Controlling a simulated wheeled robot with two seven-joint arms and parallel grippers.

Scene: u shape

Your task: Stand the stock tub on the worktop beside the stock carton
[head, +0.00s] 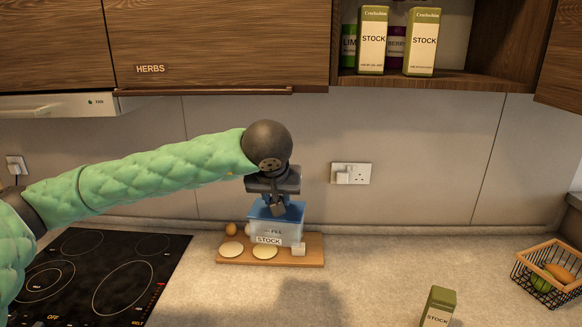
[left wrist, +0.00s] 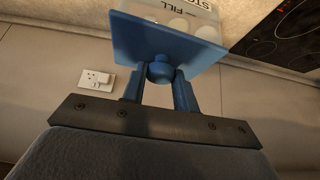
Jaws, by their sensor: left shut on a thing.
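The stock tub (head: 285,231) is a clear box with a blue lid (head: 268,212) and a STOCK label. It is upright over the wooden board on the worktop; I cannot tell whether it touches the board. My left gripper (head: 277,207) is above it, shut on the lid's round knob. The stock carton (head: 438,307), green and white, stands on the worktop at the front right. My right gripper is not in view.
The wooden board (head: 314,251) bears pale discs (head: 265,251), a white cube (head: 298,249) and an egg (head: 231,229). A black hob (head: 105,275) is at left, a wire basket (head: 548,274) at right. More stock cartons (head: 372,40) stand in the open cupboard. Worktop between board and carton is clear.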

